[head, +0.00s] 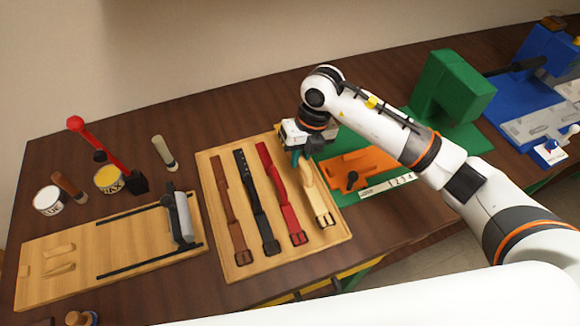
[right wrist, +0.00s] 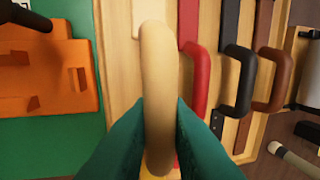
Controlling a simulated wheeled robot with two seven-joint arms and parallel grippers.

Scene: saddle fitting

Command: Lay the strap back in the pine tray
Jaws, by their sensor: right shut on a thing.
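The cream strap (head: 310,187) with a dark buckle is at the right side of the pine tray (head: 275,258), lengthwise beside the other straps. My right gripper (head: 298,157) is at the strap's far end. In the right wrist view its green fingers (right wrist: 160,150) are shut on the cream strap (right wrist: 158,75), whose raised loop stands between them. Part of the pine tray (right wrist: 117,75) shows below. I cannot tell whether the buckle end touches the tray. My left gripper is not in view.
Brown (head: 226,205), black (head: 257,205) and red (head: 278,195) straps lie in the tray to the left. An orange block (head: 350,172) on a green base is close on the right. A wooden board with a roller (head: 182,218) stands left.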

